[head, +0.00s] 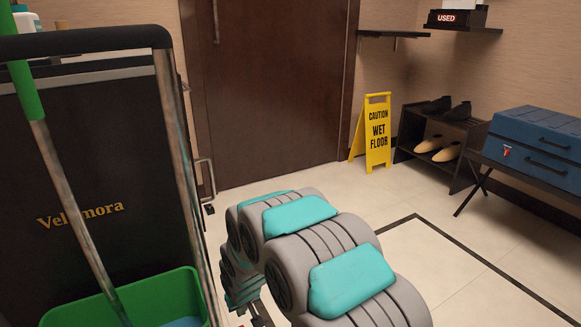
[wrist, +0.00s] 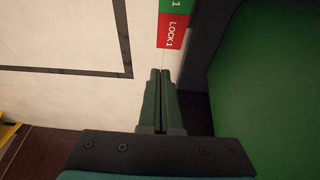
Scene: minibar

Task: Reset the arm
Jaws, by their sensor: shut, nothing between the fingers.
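My gripper (wrist: 160,76) shows in the wrist view with its two dark green fingers pressed together and nothing between them. In the head view my arm, in grey and teal links, reaches forward and down from the lower right; it hides most of the gripper there. In the wrist view a red and green label reading LOCK1 (wrist: 171,32) appears just beyond the fingertips. The green bucket (wrist: 270,80) is close on the right of the fingers; a narrow dark gap lies between them.
The black cart (head: 85,130), with the green bucket (head: 172,291) and a green-handled pole (head: 70,190), stands at the left. A yellow wet floor sign (head: 377,133), a shoe rack (head: 400,155) and a blue suitcase (head: 530,145) stand to the right. The tiled floor (head: 440,270) between is open.

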